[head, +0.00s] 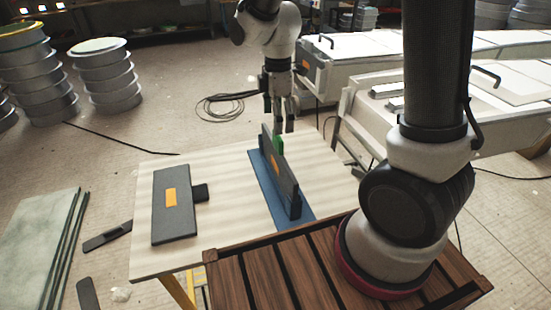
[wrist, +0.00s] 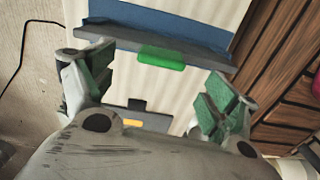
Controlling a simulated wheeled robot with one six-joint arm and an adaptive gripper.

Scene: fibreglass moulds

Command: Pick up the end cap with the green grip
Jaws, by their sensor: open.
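The end cap with the green grip (head: 290,188) is a dark grey panel standing on its long edge on a blue mat (head: 263,182). Its green grip (head: 279,145) shows beside its upper far part. In the wrist view the end cap (wrist: 112,35) crosses the top, with the green grip (wrist: 162,57) between the fingers in width but farther off. My gripper (head: 278,115) is open and empty, above and behind the panel's far end. In the wrist view its green-padded fingers (wrist: 158,88) are wide apart and touch nothing.
A second dark panel (head: 160,222) with an orange label and a black grip (head: 200,192) lies flat on the pale table (head: 225,228), to the left. A slatted wooden deck (head: 255,285) adjoins the table's front. White moulds (head: 365,120) stand behind at right.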

